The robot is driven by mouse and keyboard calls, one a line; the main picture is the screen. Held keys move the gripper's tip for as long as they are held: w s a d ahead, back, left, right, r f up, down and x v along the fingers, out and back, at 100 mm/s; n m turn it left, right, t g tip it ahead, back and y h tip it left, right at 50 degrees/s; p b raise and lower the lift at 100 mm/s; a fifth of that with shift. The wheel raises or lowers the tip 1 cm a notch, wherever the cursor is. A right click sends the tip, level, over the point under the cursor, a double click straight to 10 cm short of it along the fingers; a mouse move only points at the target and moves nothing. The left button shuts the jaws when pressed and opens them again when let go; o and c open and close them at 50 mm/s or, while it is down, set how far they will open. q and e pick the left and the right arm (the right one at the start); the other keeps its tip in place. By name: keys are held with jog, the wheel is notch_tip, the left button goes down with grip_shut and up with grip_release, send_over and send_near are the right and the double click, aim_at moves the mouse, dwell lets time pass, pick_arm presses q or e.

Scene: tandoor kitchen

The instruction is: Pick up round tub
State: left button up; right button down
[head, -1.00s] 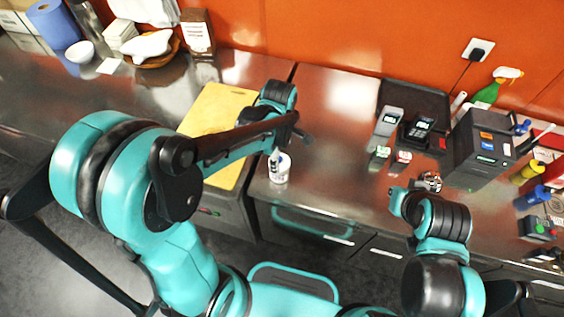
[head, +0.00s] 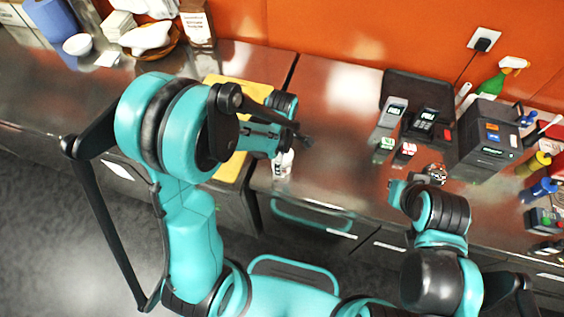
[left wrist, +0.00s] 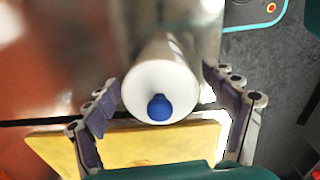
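The round tub is a white cylinder (left wrist: 160,68) with a blue knob on its near end, seen from above in the left wrist view. In the head view it is a small white container (head: 284,164) near the counter's front edge, partly covered by my left arm. My left gripper (left wrist: 161,82) is open, with one finger on each side of the tub and gaps visible on both sides. My right gripper (head: 435,173) is over the counter at the right, well away from the tub; its fingers are too small to read.
A yellow board (head: 226,172) lies beside the tub on the left. A card terminal (head: 424,125) and a dark boxy machine (head: 484,150) stand to the right. A spray bottle (head: 490,88) is at the back wall. The counter behind the tub is clear.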

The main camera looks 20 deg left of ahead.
pick_arm(q)
jog(key=c, duration=1.4)
